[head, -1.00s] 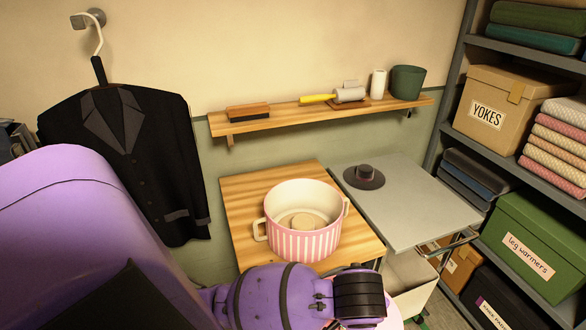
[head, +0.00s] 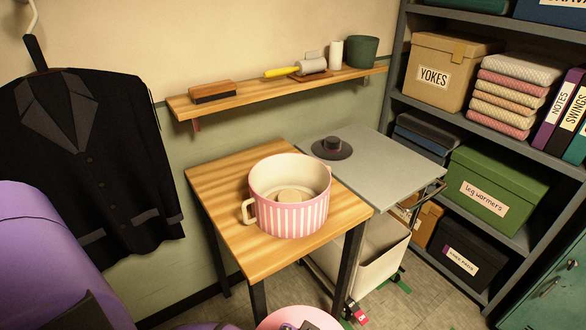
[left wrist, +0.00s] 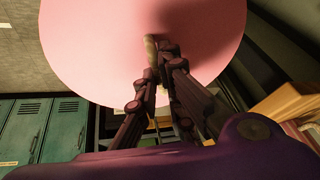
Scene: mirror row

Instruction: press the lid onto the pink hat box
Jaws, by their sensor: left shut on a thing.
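The pink hat box (head: 291,218) has white stripes and side handles. It stands open on the wooden table (head: 215,180), with a round beige thing (head: 288,193) inside. The round pink lid (head: 275,318) is cut off by the bottom edge of the head view, below and apart from the box. In the left wrist view the lid (left wrist: 85,45) fills the top. My left gripper (left wrist: 154,62) is shut on the lid's knob, at the lid's middle. My right gripper is in neither view.
A grey cart top (head: 375,175) with a dark hat (head: 332,148) adjoins the table on the right. A wall shelf (head: 240,100) runs behind it. A dark jacket (head: 85,150) hangs at left. A loaded rack (head: 480,145) stands at right. The table around the box is clear.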

